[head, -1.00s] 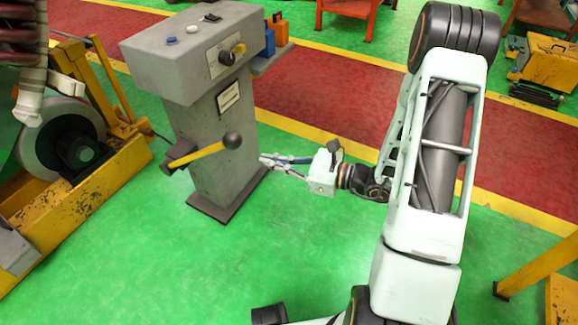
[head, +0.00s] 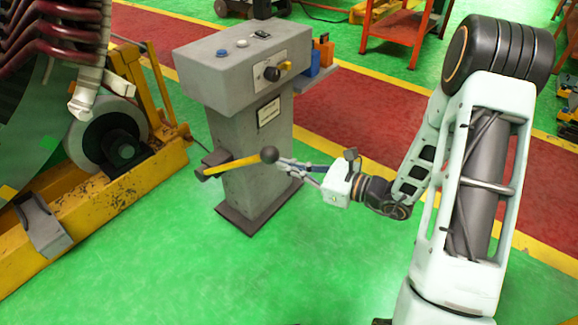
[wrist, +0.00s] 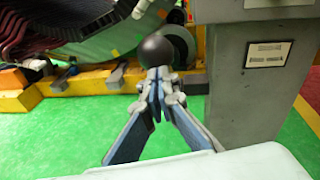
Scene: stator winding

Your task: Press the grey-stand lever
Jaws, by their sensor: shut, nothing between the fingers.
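The grey stand (head: 245,140) is upright on the green floor, with a control box on top. Its yellow lever (head: 232,165) sticks out from the column's side and ends in a dark ball knob (head: 269,155). The lever slopes slightly upward towards the knob. My gripper (head: 282,161) is shut and empty, with its tips close beside the knob in the head view. In the wrist view, the knob (wrist: 156,50) shows just beyond the shut fingertips (wrist: 157,82). I cannot tell whether they touch. The stand's column (wrist: 250,80) is at the right there.
A yellow machine frame (head: 100,195) with a grey roller and the wound stator (head: 60,40) stands at the left. Blue and orange items (head: 312,58) sit on a shelf behind the stand. Green floor (head: 290,255) in front is clear.

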